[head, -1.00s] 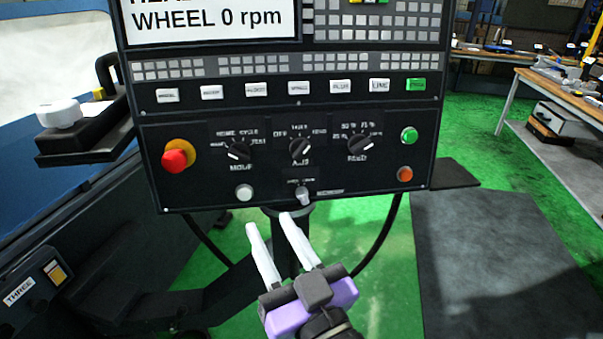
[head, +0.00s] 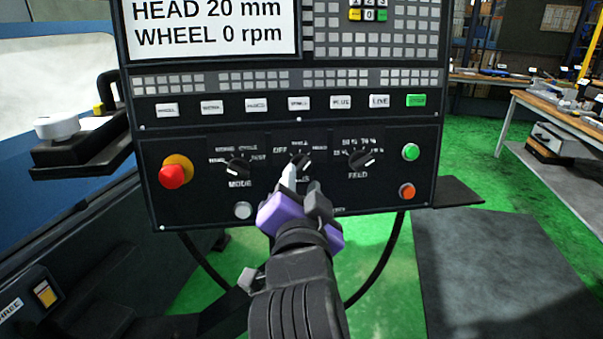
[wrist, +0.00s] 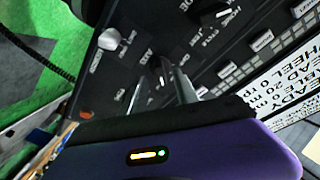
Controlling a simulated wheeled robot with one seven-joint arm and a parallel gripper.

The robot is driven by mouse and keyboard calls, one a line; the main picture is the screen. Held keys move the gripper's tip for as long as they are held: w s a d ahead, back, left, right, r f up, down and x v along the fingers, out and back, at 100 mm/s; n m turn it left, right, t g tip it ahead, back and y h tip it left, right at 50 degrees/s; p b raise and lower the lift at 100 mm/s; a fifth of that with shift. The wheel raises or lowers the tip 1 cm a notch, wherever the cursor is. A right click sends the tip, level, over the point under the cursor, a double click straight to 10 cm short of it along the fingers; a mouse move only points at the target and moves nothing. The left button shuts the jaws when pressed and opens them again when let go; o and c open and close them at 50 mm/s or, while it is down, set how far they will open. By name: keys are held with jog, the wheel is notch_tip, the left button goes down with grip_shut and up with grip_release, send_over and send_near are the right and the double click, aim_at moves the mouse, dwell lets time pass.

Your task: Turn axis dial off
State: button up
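The axis dial (head: 302,161) is a black knob at the middle of the lower panel, with OFF printed at its upper left. Its pale mark seems to point up and to the right, not at OFF. My gripper (head: 301,176) is just in front of and below the dial, its light fingers apart. The fingers hide the dial's lower part and much of its label in the head view. In the wrist view the dial (wrist: 162,72) shows beyond the gap between the fingers (wrist: 160,90). Contact with the dial cannot be told.
The mode dial (head: 239,167) is on the left and the feed dial (head: 361,159) on the right. A red emergency button (head: 172,176), a white button (head: 243,210), a green button (head: 410,152) and an orange button (head: 407,191) sit around them. A screen (head: 212,28) is above.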

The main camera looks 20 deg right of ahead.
aim_at(301, 172)
jog(key=shift+x, duration=1.55)
jog(key=shift+c, duration=0.3)
grip_shut()
